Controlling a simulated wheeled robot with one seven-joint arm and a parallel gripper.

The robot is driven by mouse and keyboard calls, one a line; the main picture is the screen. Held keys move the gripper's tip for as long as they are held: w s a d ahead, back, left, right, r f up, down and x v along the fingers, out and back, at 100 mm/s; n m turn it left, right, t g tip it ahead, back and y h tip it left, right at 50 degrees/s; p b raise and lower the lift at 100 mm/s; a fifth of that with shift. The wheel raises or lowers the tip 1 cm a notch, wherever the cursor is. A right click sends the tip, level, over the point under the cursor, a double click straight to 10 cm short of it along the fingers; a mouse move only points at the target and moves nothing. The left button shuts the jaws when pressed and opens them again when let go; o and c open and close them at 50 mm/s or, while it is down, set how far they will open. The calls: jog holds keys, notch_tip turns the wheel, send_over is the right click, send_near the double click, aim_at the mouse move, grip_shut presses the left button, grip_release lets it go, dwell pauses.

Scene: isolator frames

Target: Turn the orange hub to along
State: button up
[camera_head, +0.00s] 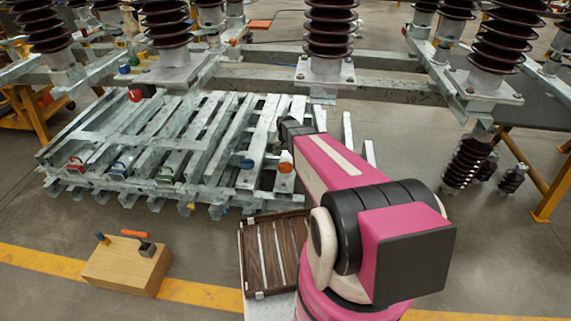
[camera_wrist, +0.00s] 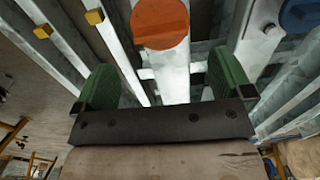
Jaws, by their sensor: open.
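The orange hub (camera_wrist: 160,24) is a round disc at the top centre of the wrist view, cut by the frame's upper edge. It sits on a grey metal beam. In the head view the orange hub (camera_head: 286,168) is small, near the right front of the stacked beams. My gripper (camera_wrist: 160,80) is open, its two green fingers wide apart with nothing between them. The hub lies beyond the fingertips, apart from them. The hub's turn direction is hard to tell. In the head view my arm's dark end is close behind the hub; the fingers cannot be made out.
Yellow blocks (camera_wrist: 95,17) sit on beams at left. Ribbed insulators (camera_head: 329,30) stand behind. A wooden box (camera_head: 125,268) is on the floor at front left.

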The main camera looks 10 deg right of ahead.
aim_at(285, 166)
notch_tip(285, 166, down, 6)
jog(key=shift+f, duration=0.25)
jog(key=c, duration=0.9)
